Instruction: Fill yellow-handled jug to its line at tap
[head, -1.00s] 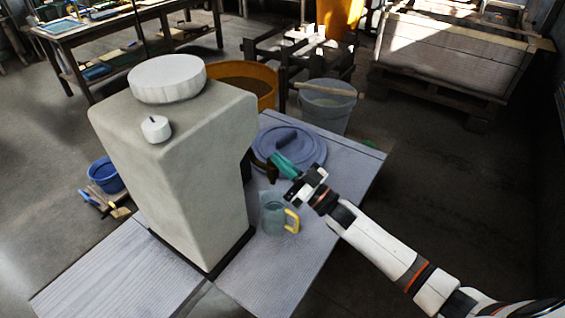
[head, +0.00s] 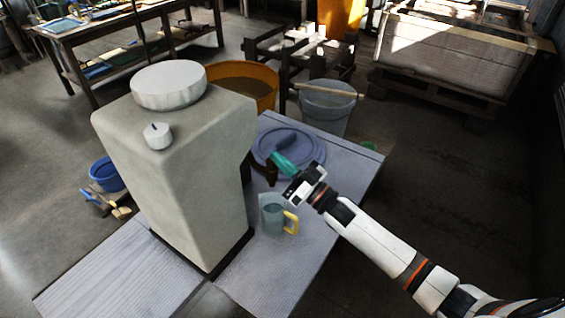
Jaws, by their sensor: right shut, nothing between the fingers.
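The clear jug with a yellow handle (head: 274,214) stands upright on the table beside the tall beige tank (head: 170,165), under its dark brown tap (head: 262,168). Its handle points right. Bluish liquid seems to show inside; I cannot read the line or exact level. A teal-green lever (head: 284,162) sits at the tap. My right gripper (head: 295,178) is shut and empty, with its tip close to the lever's right end; I cannot tell whether they touch. The jug is below and left of my right gripper. My left gripper is out of view.
A round blue-grey lid (head: 287,143) lies on the table (head: 325,215) behind the tap. A grey bucket (head: 325,108), an orange tub (head: 243,82) and a blue bucket (head: 107,173) stand around. The table's front right is bare.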

